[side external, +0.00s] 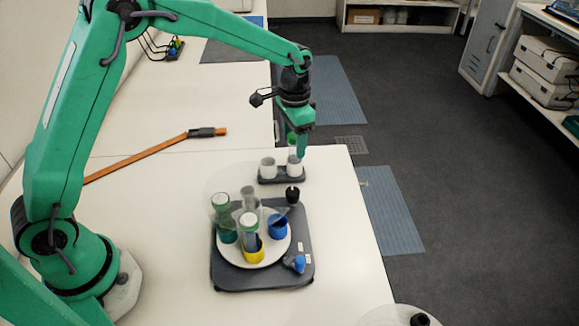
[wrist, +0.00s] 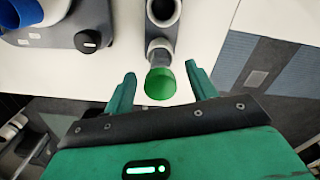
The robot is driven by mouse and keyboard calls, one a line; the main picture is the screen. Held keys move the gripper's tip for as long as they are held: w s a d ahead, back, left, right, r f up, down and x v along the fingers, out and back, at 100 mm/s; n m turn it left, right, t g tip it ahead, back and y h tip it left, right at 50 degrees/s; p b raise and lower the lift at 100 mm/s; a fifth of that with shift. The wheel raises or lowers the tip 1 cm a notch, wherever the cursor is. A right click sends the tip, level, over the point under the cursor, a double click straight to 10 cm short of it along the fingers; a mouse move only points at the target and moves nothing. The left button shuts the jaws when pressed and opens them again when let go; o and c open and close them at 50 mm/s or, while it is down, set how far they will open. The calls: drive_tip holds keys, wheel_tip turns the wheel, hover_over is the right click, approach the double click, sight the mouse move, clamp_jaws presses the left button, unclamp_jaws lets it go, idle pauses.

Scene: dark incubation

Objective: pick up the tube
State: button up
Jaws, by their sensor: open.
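A tube with a green cap (wrist: 160,84) stands in the far socket of a small dark rack (side external: 281,177). In the wrist view its clear body runs from the cap into the socket. My gripper (side external: 300,145) is open, pointing down over that rack. In the wrist view the gripper (wrist: 161,75) has one finger on each side of the tube, with a gap on both sides. In the side view a finger partly hides the tube, and its green cap shows just behind.
The plate sits on a grey device (side external: 235,284) with a blue knob (side external: 297,263) and blue and yellow holders. An orange-brown bar (side external: 140,159) lies on the white table. The table's right edge is close to the rack.

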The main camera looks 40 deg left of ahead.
drive_tip(key=shift+f, duration=0.55)
drive_tip(key=shift+c, duration=0.3)
drive_tip(key=c, duration=1)
